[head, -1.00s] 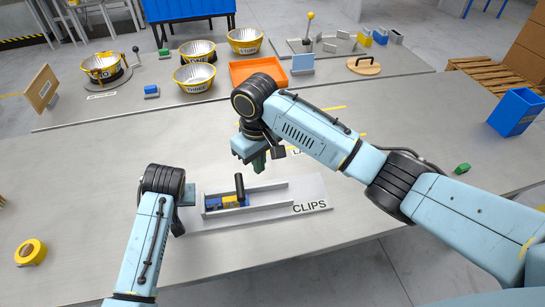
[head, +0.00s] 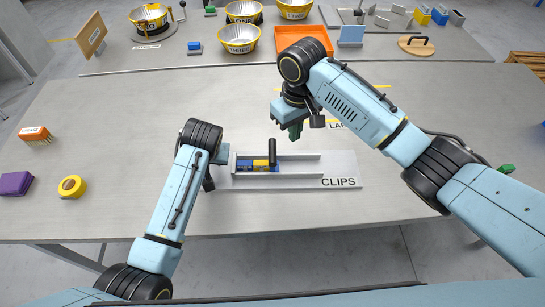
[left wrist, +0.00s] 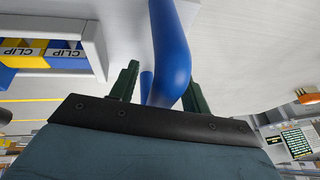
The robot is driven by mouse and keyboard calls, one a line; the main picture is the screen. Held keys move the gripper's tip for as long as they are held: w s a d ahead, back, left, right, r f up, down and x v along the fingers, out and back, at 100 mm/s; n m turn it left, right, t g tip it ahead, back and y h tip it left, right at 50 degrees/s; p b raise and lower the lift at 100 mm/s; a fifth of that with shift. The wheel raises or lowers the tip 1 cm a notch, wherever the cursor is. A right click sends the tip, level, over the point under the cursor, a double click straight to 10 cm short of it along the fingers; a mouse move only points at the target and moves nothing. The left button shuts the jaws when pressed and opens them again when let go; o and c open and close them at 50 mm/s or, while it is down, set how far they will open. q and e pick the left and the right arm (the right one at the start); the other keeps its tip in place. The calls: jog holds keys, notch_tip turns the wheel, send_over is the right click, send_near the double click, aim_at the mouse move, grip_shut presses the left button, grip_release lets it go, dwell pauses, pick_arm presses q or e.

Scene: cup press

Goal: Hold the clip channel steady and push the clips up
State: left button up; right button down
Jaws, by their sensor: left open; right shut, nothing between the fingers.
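The grey clip channel (head: 308,174) sits on the table, lettered CLIPS. Several blue and yellow clips (head: 257,165) lie in its left part; their CLIP labels show in the left wrist view (left wrist: 50,50). An upright black handle (head: 272,150) stands at the right end of the clips. My left gripper is at the channel's left end, its fingers hidden in the head view. In the left wrist view it (left wrist: 160,85) is open, with a blue curved bar (left wrist: 172,50) between its green fingers; contact is unclear. My right gripper (head: 295,132) is shut and empty, above and behind the black handle.
A tape roll (head: 72,186) and a purple block (head: 16,183) lie at the left. Yellow-rimmed bowls (head: 238,46) and an orange tray (head: 304,41) stand at the back. The table in front of the channel is clear.

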pick_arm(q)
jog(key=shift+s+d+r, duration=0.1)
jog(key=shift+r, duration=0.35)
jog(key=v, duration=1.1)
jog(key=shift+s, duration=0.1)
